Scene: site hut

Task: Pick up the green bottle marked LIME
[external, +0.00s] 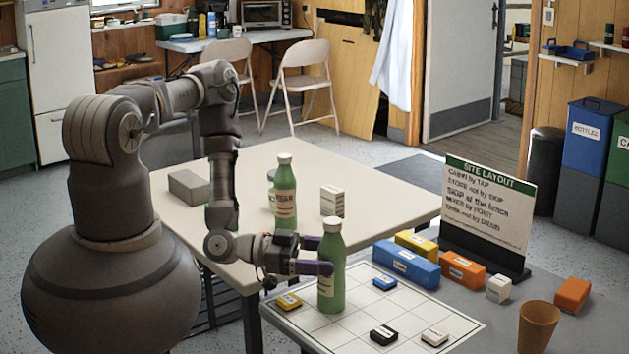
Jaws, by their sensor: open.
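A green bottle (331,285) with a white cap stands upright on the white gridded board at the front. Its label is partly out of sight and I cannot read it. My gripper (319,256) is open and level at this bottle's upper body, with one purple finger in front of it and the other towards its far side. I cannot tell whether the fingers touch it. A second green bottle (285,178) with a white cap stands upright on the cream table behind my gripper; its label is too small to read surely.
A labelled container (271,187) stands partly behind the second bottle. A white box (332,201) and grey block (188,187) are on the cream table. The gridded board (365,310) holds several small labelled blocks. Coloured blocks, a SITE LAYOUT sign (487,205) and a brown cup (538,326) stand to the right.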

